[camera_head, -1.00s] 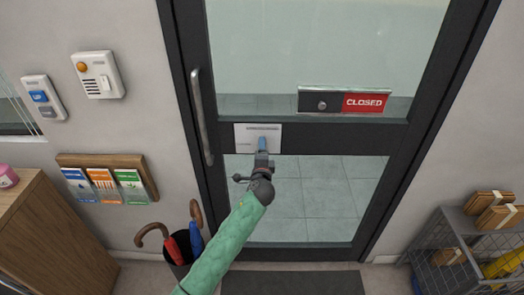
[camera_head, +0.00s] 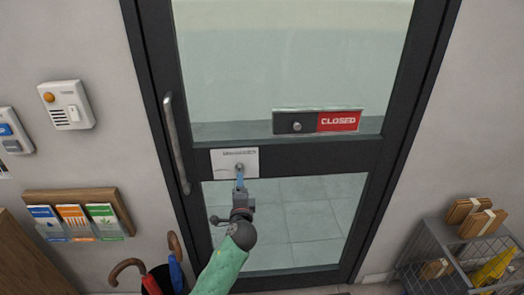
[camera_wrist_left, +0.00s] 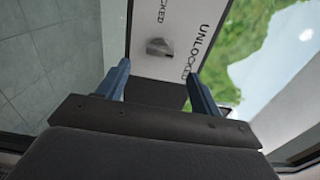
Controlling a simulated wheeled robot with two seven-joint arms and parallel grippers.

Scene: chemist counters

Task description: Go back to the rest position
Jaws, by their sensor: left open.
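My left gripper (camera_head: 240,181) is in front of the door's lock plate, with its blue fingers just below the small knob (camera_head: 240,168) in the head view. In the left wrist view the gripper (camera_wrist_left: 157,72) is open, with nothing between its fingers. The grey knob (camera_wrist_left: 160,48) shows beyond the fingertips, apart from them. The white lock plate (camera_head: 222,161) also shows in the left wrist view (camera_wrist_left: 183,42), with the word UNLOCKED legible on one side and a second, partly cut-off word on the other. My right gripper is not in view.
The dark-framed glass door (camera_head: 290,155) stands ahead with a vertical handle (camera_head: 176,145) and a CLOSED sign (camera_head: 338,121). A leaflet rack (camera_head: 115,208) and umbrellas (camera_head: 176,270) are at left. A wire basket (camera_head: 425,255) with parcels is at right.

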